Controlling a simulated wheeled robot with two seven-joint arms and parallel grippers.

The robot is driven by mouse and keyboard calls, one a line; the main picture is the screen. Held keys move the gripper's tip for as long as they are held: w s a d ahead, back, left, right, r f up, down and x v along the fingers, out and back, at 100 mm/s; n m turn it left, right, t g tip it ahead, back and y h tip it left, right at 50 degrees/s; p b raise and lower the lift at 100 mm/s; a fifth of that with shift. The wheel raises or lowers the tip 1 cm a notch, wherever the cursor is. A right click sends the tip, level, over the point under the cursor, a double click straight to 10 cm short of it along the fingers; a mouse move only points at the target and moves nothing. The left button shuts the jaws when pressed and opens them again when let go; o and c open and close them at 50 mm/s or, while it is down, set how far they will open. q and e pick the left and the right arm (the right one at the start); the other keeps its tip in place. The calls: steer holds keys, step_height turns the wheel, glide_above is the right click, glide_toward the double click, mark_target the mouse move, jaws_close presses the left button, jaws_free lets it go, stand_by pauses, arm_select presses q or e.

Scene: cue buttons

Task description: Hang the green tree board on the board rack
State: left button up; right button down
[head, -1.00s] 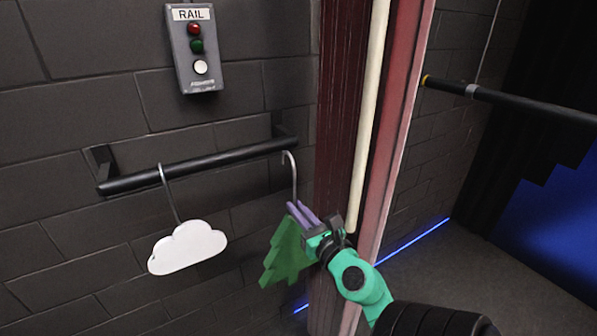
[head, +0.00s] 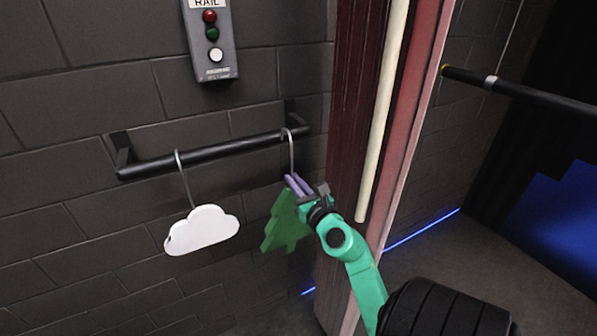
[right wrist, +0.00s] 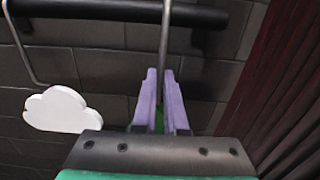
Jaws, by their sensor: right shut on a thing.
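The green tree board (head: 284,226) hangs below a metal hook (head: 291,152) in the head view. My right gripper (head: 297,186) is shut on the tree board near its top, and the purple fingers cover that part. The hook's top is at the right end of the black board rack (head: 215,151); I cannot tell whether it bears on the bar. In the right wrist view the gripper's fingers (right wrist: 161,95) are closed around a bit of green, with the hook's stem (right wrist: 164,45) rising to the bar (right wrist: 120,12). My left gripper is not in view.
A white cloud board (head: 202,229) hangs by its hook on the rack's left part. A grey RAIL button box (head: 211,40) is on the wall above. A dark red curtain (head: 345,130) and a pale pole (head: 382,110) stand just right of the gripper.

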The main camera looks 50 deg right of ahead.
steer(key=shift+x, duration=1.85)
steer(key=shift+w+d+r, duration=0.2)
steer(key=shift+w+d, duration=0.05)
steer(key=shift+w, duration=0.4)
steer(key=shift+w+d+f+b, duration=0.25)
steer(key=shift+w+f+b, duration=0.5)
steer(key=shift+f+b, duration=0.1)
steer(key=shift+w+d+f+b, duration=0.3)
steer(key=shift+w+f+b, duration=0.45)
steer(key=shift+b, duration=0.1)
steer(key=shift+r, duration=0.1)
steer(key=c, duration=0.9)
jaws_free()
steer(key=shift+s+a, duration=0.15)
steer(key=shift+s, duration=0.05)
steer(key=o, duration=0.5)
steer(key=shift+f, duration=0.3)
steer(key=shift+r, duration=0.1)
